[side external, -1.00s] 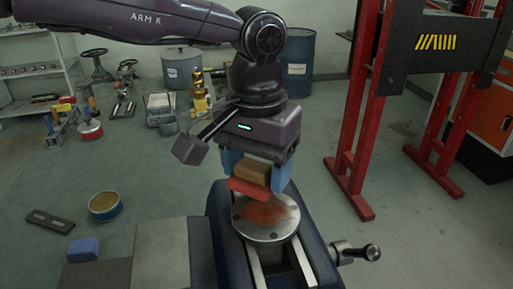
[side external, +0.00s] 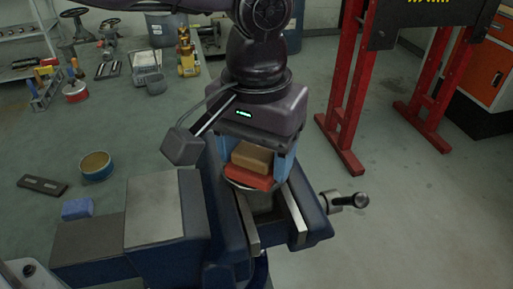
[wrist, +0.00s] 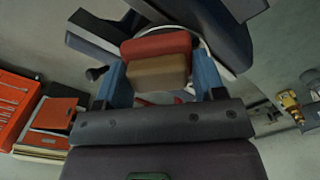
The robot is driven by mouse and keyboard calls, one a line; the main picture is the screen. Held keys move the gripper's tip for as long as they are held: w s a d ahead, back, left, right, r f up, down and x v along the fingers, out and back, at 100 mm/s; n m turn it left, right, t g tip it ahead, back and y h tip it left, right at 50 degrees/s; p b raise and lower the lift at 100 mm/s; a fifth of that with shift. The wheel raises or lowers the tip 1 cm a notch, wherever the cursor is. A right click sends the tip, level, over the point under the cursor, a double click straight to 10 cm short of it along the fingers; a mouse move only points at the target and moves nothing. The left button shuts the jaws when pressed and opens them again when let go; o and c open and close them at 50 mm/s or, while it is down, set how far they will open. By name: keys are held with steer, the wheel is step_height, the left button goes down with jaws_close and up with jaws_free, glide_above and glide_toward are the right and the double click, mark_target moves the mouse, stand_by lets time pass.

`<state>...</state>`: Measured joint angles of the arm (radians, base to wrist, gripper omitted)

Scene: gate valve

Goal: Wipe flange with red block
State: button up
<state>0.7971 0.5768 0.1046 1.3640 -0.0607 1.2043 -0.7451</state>
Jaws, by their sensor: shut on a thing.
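My gripper (side external: 263,165) is shut on a block with a tan upper part and a red lower part. The red block (side external: 248,177) is low over the flange (side external: 236,187), and its red face looks to be at or very near the flange top; contact cannot be told for sure. Most of the flange is hidden under the block and gripper, with its rim showing at the left and front. In the wrist view the red block (wrist: 156,45) sits between the blue fingers of my gripper (wrist: 160,75), with a pale arc of flange behind it.
The flange sits in a blue vise (side external: 165,215) whose handle (side external: 345,201) sticks out to the right. A small blue block (side external: 77,209) is at the left of the vise. A tin (side external: 96,165) and a dark plate (side external: 42,185) lie further left. A red press frame (side external: 345,90) stands at the right.

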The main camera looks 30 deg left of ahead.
steer(key=shift+w+a, duration=1.9)
steer(key=shift+w, duration=0.05)
steer(key=shift+s+d, duration=2.25)
steer(key=shift+d, duration=0.25)
steer(key=shift+w+a, duration=2.3)
steer(key=shift+a, duration=0.05)
step_height(320, 180, up, 8)
steer(key=shift+w, duration=0.15)
